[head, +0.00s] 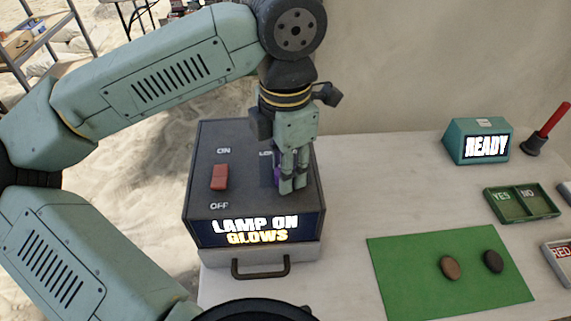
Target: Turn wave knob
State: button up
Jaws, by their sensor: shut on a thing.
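A dark box (203,161) stands at the left end of the white table. Its lit front panel (256,230) reads "LAMP ON GLOWS". A red switch (219,177) sits on its top between the words ON and OFF. My gripper (287,189) points down over the right part of the box top. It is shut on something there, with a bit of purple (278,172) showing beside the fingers. No wave knob can be made out; my gripper hides that part of the box top and most of a label.
A handle (261,266) projects at the front below the box. To the right are a green mat (400,265) with a brown disc (450,267) and a black disc (493,261), a YES/NO tray (522,214), a teal READY display (465,128) and a red-handled tool (551,120).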

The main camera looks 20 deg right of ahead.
jog(key=shift+f, duration=0.1)
jog(key=m+b, duration=0.2)
jog(key=shift+f+m+b, duration=0.1)
jog(key=shift+m+b, duration=0.3)
jog(key=m+b, duration=0.2)
jog(key=m, duration=0.1)
jog(key=shift+m, duration=0.4)
jog(key=m+b, duration=0.1)
jog(key=m, duration=0.2)
jog(key=shift+r+m, duration=0.2)
jog(key=shift+m, duration=1.8)
jog(key=o, duration=1.1)
jog(key=shift+o, duration=0.2)
